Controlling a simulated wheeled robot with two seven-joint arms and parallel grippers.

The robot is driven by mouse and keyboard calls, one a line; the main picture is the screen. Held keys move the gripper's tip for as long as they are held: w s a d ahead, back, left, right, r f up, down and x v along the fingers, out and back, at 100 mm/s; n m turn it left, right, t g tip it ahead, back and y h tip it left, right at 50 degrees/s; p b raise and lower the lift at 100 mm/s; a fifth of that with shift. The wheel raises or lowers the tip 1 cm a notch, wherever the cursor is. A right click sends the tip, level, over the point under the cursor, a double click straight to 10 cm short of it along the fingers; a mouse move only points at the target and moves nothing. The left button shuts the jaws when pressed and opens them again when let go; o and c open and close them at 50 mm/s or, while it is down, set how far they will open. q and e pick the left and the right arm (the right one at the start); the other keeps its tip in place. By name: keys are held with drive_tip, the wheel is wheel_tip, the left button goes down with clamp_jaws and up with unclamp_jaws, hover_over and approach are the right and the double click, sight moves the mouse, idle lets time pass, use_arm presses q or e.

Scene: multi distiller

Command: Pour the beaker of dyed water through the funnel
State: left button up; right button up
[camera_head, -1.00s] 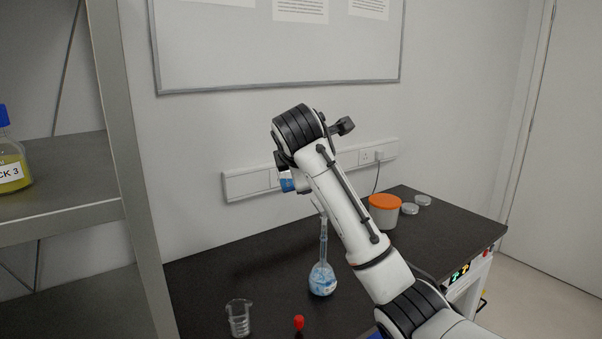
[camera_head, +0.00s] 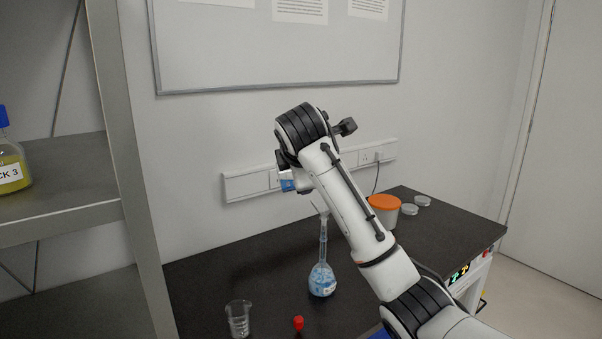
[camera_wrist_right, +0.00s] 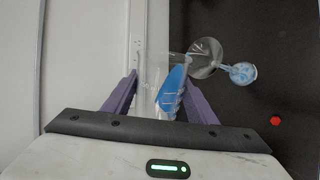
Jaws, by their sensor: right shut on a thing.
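My right gripper (camera_wrist_right: 160,84) is shut on a clear beaker (camera_wrist_right: 151,72) holding blue water, seen between the purple fingers. The beaker also shows in the head view (camera_head: 287,184), raised above the bench. The water lies slanted along one side, so the beaker is tilted. A clear funnel (camera_wrist_right: 206,56) is right beside its lip in the wrist view. In the head view the funnel (camera_head: 320,205) sits in the neck of an upright flask (camera_head: 322,281) with blue in its round bottom. I cannot make out a stream of water. My left gripper is not in view.
An empty-looking beaker (camera_head: 238,318) and a red-capped thing (camera_head: 298,323) stand at the bench front. An orange-lidded tub (camera_head: 384,210) and flat dishes (camera_head: 415,206) stand at the back right.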

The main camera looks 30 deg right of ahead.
drive_tip(key=shift+s+d+r+m+y, duration=0.1)
drive_tip(key=shift+d+r+m+y, duration=0.15)
drive_tip(key=shift+r+m+y, duration=0.2)
idle(3.0)
drive_tip(key=shift+d+r+y, duration=0.1)
drive_tip(key=shift+d+y, duration=0.05)
drive_tip(key=shift+y, duration=0.2)
drive_tip(key=shift+a+f+n+h, duration=0.25)
drive_tip(key=shift+f+h, duration=0.1)
drive_tip(key=shift+h, duration=0.25)
drive_tip(key=shift+a+f+n+h, duration=0.25)
drive_tip(key=shift+f+n+h, duration=0.15)
drive_tip(key=shift+h, duration=0.1)
drive_tip(key=shift+r, duration=0.1)
